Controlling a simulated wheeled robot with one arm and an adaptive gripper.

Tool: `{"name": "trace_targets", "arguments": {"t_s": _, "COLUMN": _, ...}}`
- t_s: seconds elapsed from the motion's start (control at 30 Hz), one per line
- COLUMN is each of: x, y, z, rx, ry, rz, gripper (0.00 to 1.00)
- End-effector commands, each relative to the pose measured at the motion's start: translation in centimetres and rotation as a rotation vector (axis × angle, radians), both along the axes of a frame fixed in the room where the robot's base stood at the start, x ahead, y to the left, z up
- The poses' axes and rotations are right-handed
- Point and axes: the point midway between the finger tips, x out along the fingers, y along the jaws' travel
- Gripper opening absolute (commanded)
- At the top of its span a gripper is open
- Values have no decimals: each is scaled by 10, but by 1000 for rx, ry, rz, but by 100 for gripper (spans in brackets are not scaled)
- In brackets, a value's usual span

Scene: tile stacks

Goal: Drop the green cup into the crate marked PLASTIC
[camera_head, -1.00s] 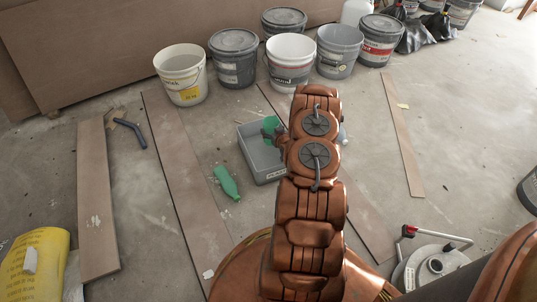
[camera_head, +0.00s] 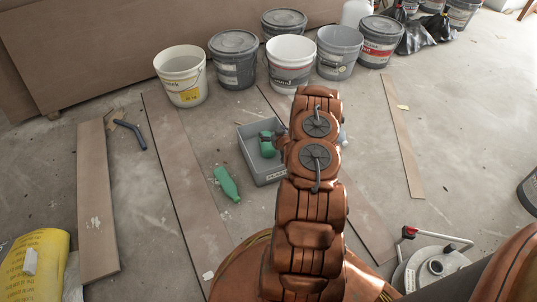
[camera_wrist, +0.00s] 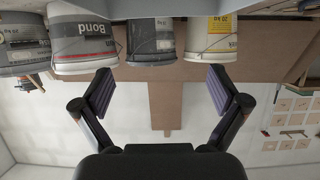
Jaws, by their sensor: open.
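The green cup (camera_head: 267,145) lies inside the grey crate (camera_head: 247,135), partly overlapped in view by my gripper. The crate stands on the floor left of my arm, with a small label on its front whose text is too small to read surely. My gripper (camera_wrist: 161,85) is open and empty in the wrist view, its two fingers spread wide. In the head view it is mostly hidden at the crate's right side. The wrist view does not show the cup or the crate.
A green bottle (camera_head: 226,183) lies on the floor left of the crate. Several buckets stand behind it, including a white one (camera_head: 291,75). Planks (camera_head: 97,215) lie on the floor. A cable reel (camera_head: 432,268) is at lower right. A bluish thing (camera_head: 343,137) shows partly behind my arm.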

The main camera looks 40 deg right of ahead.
Motion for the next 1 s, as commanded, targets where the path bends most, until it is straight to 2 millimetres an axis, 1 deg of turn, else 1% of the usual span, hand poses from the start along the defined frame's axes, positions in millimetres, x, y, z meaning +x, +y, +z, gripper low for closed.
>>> {"name": "trace_targets", "arguments": {"t_s": 0.17, "x": -14, "y": 4, "z": 7, "rx": -1, "ry": -2, "rz": -2, "gripper": 97}}
{"name": "trace_targets", "arguments": {"t_s": 0.73, "x": -83, "y": 31, "z": 36, "rx": 3, "ry": 2, "rz": -1, "gripper": 97}}
{"name": "trace_targets", "arguments": {"t_s": 0.9, "x": -96, "y": 35, "z": 42, "rx": 0, "ry": 0, "rz": -1, "gripper": 97}}
{"name": "trace_targets", "arguments": {"t_s": 1.0, "x": -99, "y": 36, "z": 45, "rx": -1, "ry": -2, "rz": -1, "gripper": 97}}
